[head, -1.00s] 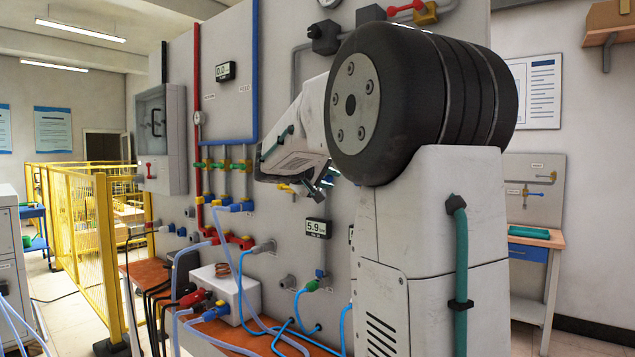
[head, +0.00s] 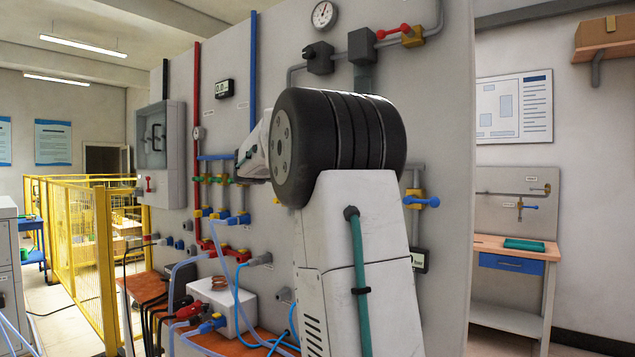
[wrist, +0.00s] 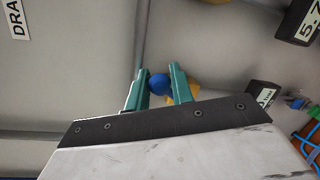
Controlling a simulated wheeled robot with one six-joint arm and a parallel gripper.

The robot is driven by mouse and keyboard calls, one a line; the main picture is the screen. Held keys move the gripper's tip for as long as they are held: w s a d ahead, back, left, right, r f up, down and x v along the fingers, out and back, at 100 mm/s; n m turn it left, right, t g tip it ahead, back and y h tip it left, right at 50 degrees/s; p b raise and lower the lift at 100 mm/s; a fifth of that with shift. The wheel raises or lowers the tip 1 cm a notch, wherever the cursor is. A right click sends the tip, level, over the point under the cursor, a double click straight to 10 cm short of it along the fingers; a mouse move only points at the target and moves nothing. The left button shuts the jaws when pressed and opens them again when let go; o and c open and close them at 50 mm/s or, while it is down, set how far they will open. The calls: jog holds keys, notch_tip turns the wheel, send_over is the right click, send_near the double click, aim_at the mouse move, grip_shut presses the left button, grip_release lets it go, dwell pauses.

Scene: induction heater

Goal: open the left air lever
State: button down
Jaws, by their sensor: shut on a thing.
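In the wrist view, the two teal fingers of my gripper (wrist: 160,86) are shut on a round blue knob (wrist: 159,83), the end of an air lever. Part of a yellow valve body (wrist: 183,94) shows just behind the right finger. In the head view my own arm hides the gripper and this lever. Another blue lever (head: 428,202) on a yellow valve (head: 413,198) sticks out to the right on the wall panel, to the right of my arm.
In the wrist view, a dark display (wrist: 262,96) and a larger one (wrist: 303,20) lie to the right. In the head view, a red lever (head: 393,31) and a gauge (head: 323,14) are above my arm. A white box (head: 222,303) with hoses stands at lower left.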

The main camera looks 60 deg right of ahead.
jog(key=w+n, duration=0.1)
jog(key=n, duration=0.2)
jog(key=shift+w+r+g, duration=0.4)
jog(key=shift+w+d+r+n+h, duration=0.1)
jog(key=shift+w+n+h, duration=0.25)
jog(key=shift+n, duration=0.4)
jog(key=shift+w+n+h, duration=0.15)
jog(key=shift+w+n, duration=0.25)
jog(key=shift+n, duration=0.35)
jog(key=c, duration=1.3)
grip_release()
jog(key=shift+o, duration=0.2)
jog(key=v, duration=0.7)
jog(key=shift+w+a, duration=0.25)
jog(key=shift+a, duration=0.1)
